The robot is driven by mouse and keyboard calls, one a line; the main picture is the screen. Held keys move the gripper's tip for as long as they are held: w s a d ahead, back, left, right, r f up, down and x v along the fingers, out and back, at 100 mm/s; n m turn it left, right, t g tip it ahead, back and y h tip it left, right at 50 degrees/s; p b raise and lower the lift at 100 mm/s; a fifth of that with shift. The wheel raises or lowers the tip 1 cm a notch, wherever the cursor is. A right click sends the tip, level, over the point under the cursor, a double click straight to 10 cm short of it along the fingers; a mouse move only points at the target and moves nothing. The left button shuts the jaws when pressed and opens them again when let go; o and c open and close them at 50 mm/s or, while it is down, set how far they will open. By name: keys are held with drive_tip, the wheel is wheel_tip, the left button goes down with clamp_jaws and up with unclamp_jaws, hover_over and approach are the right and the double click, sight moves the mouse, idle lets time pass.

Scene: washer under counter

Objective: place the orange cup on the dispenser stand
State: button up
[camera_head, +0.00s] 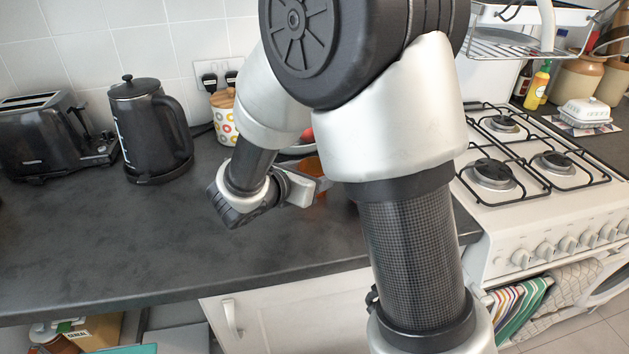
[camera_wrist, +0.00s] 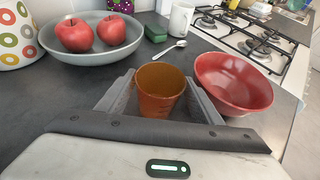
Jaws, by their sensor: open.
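The orange cup (camera_wrist: 158,88) stands upright on the dark counter in the wrist view. In the head view only a sliver of the cup (camera_head: 311,166) shows behind my gripper and arm. My gripper (camera_wrist: 163,94) is open, with one finger on the left and one on the right of the cup. Whether the fingers touch it I cannot tell. In the head view my gripper (camera_head: 310,187) is low over the counter and partly hidden by my arm. I cannot clearly identify a dispenser stand; a white wire rack (camera_head: 510,45) shows at the upper right of the head view.
A red bowl (camera_wrist: 234,82) sits close right of the cup. A grey bowl with red apples (camera_wrist: 92,52), a green sponge (camera_wrist: 156,33), a spoon (camera_wrist: 168,49) and a white mug (camera_wrist: 181,20) are behind. A kettle (camera_head: 150,130), toaster (camera_head: 45,135) and hob (camera_head: 520,160) flank the counter.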

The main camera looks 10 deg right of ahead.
drive_tip(key=shift+c, duration=0.3)
drive_tip(key=c, duration=0.8)
drive_tip(key=shift+r, duration=0.1)
